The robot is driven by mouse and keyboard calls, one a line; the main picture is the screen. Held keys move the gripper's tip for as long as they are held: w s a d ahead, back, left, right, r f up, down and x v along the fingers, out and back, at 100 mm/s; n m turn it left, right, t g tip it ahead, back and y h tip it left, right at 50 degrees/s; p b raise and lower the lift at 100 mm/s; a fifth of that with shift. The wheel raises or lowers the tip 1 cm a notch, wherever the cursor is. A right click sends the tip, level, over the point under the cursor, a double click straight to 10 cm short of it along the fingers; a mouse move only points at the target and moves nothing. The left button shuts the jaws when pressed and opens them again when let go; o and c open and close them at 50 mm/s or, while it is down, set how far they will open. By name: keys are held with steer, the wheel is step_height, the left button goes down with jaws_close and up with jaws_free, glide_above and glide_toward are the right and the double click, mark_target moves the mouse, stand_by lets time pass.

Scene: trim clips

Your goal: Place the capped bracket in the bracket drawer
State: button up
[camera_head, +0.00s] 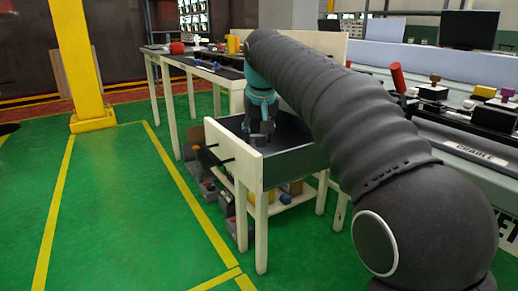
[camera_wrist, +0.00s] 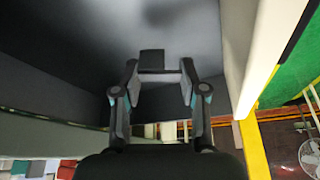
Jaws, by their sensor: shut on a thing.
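The bracket drawer (camera_head: 248,165) is pulled out, with a pale front, black handles and a dark grey inside. My gripper (camera_head: 260,138) points down into it from above, and my arm hides part of the drawer's far side. In the wrist view my gripper (camera_wrist: 159,74) is shut on the bracket (camera_wrist: 152,60), a small dark block with a greyer part between the fingertips. Its cap cannot be told apart clearly. The drawer floor (camera_wrist: 65,60) shows behind it; I cannot tell whether the bracket touches it.
A long pale table (camera_head: 205,68) with small items, including a red one (camera_head: 177,47), stands behind the drawer. Bins (camera_head: 225,200) sit low under it. A grey bench (camera_head: 465,150) with clips and a red handle (camera_head: 398,78) is at right. The green floor at left is clear.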

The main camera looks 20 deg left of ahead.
mark_target(259, 141)
steer(key=shift+f+b, duration=0.3)
steer(key=shift+f, duration=1.15)
steer(key=shift+f, duration=0.1)
steer(key=o, duration=1)
steer(key=p+v, duration=0.2)
steer(key=v, duration=1)
steer(key=shift+p, duration=0.4)
